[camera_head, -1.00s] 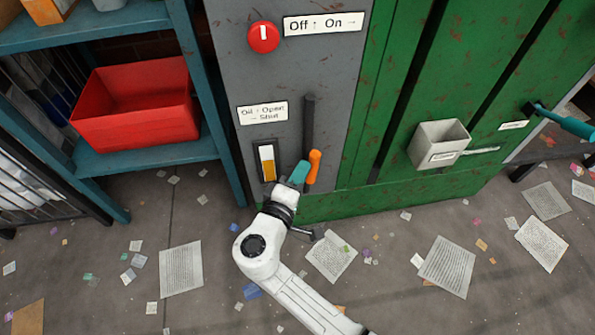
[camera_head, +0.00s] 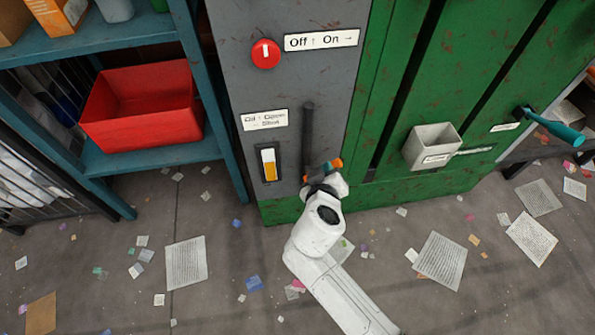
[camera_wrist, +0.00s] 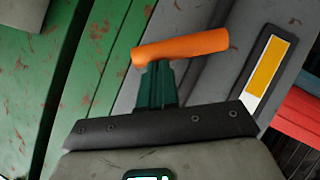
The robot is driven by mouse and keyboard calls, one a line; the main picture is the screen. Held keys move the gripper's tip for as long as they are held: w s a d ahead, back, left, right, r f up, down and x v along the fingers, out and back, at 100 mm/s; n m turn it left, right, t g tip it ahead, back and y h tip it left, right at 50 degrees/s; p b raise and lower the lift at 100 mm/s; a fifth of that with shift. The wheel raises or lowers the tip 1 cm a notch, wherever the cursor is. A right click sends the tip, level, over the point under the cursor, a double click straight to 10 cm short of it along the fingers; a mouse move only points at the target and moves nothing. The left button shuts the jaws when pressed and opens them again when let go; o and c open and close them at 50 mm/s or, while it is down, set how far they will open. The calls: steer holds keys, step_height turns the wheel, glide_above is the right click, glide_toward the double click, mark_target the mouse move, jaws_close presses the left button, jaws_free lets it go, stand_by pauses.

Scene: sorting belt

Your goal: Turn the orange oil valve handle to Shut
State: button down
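The orange oil valve handle (camera_head: 337,162) is low on the grey panel, mostly hidden behind my gripper in the head view. In the wrist view the handle (camera_wrist: 185,46) lies nearly crosswise, with its thick rounded end toward the yellow gauge. My gripper's dark green fingers (camera_wrist: 157,84) are close together and seem shut. Their tips meet the handle's side near its other end; whether they touch is unclear. Nothing shows between the fingers. The white Oil label (camera_head: 265,119), with Open and Shut words, is above the gauge.
A yellow and white gauge (camera_head: 268,164) is left of the handle, and a dark vertical bar (camera_head: 308,138) is above it. A red knob (camera_head: 266,54) is higher up. A grey box (camera_head: 424,150) juts from the green panel at right. Papers litter the floor.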

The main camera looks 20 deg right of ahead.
mark_target(339, 165)
steer(key=shift+s+d+f+m+y+p, duration=0.2)
steer(key=shift+d+f+m+y+p, duration=0.25)
steer(key=shift+d+f+m+y, duration=0.45)
steer(key=shift+s+d+f+m+y+p, duration=0.15)
steer(key=shift+d+f+m+y+p, duration=0.25)
steer(key=shift+d+f+m+y, duration=0.5)
steer(key=shift+a+r, duration=0.1)
steer(key=shift+r, duration=0.1)
steer(key=r+p, duration=0.3)
steer(key=r, duration=0.1)
steer(key=shift+s+a+p, duration=0.1)
steer(key=shift+s+p, duration=0.15)
steer(key=shift+p, duration=0.15)
steer(key=p+v, duration=0.2)
steer(key=v, duration=0.8)
steer(key=shift+s+d+f+p, duration=0.2)
steer(key=shift+s+d+p, duration=0.05)
steer(key=shift+s+p, duration=0.1)
steer(key=shift+n, duration=0.3)
